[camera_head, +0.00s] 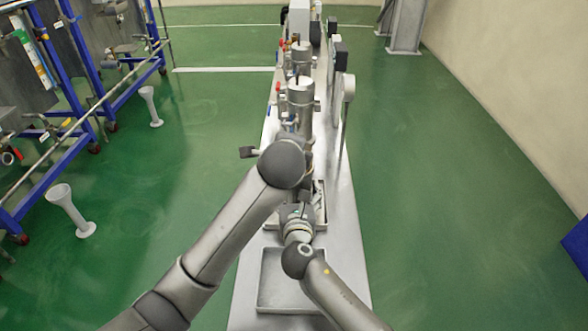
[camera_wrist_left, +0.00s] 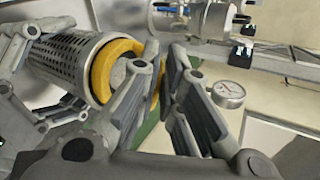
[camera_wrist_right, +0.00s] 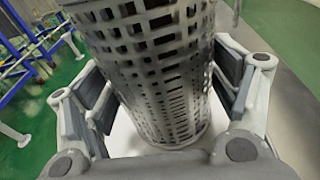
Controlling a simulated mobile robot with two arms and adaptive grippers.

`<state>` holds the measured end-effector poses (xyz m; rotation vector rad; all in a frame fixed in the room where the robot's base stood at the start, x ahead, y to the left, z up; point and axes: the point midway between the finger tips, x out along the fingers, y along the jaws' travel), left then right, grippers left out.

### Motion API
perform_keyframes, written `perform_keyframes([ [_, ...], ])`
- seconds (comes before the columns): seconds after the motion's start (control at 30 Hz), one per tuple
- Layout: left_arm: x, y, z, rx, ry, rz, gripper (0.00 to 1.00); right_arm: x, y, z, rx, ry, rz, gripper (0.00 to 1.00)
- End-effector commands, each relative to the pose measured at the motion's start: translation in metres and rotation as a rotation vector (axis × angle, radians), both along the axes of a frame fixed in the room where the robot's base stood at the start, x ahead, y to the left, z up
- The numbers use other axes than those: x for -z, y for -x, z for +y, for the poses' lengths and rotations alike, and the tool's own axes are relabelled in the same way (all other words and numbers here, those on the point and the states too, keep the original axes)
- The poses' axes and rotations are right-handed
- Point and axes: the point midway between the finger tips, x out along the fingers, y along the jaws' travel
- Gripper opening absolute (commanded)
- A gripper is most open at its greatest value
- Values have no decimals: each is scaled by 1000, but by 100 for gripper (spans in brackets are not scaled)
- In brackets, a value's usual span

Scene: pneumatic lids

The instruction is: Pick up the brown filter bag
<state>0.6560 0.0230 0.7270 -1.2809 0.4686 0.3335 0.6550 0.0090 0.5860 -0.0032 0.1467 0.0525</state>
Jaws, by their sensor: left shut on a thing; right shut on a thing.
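The brown filter bag (camera_wrist_left: 112,70) shows in the left wrist view as a yellow-brown ring at the open end of a perforated metal basket (camera_wrist_left: 68,55); the rest of it is hidden inside. My left gripper (camera_wrist_left: 160,72) is shut on the edge of this ring. My right gripper (camera_wrist_right: 165,100) is shut around the basket (camera_wrist_right: 155,65), with its pads on either side of the perforated wall. In the head view my right gripper (camera_head: 297,210) is over the bench, while my left gripper, the bag and the basket are hidden or too small to tell.
The long metal bench (camera_head: 345,230) carries steel housings (camera_head: 300,92) and an empty shallow tray (camera_head: 285,275) at its near end. A pressure gauge (camera_wrist_left: 228,93) is close right of my left fingers. White stands (camera_head: 70,210) and blue-framed racks are at left; green floor is clear at right.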

Motion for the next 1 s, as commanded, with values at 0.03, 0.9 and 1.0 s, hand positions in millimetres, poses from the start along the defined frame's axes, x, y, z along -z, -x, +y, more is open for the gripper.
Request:
perform_keyframes([
  [0.03, -2, -1, 0, 1, 2, -5, 0, 9, 2, -1, 3, 3, 17, 60],
  [0.9, -214, 1, -1, 1, 2, -9, 0, 9, 2, -2, 3, 3, 16, 60],
  [1.0, -236, 1, 0, 0, 3, -7, 0, 9, 2, -2, 3, 3, 16, 60],
])
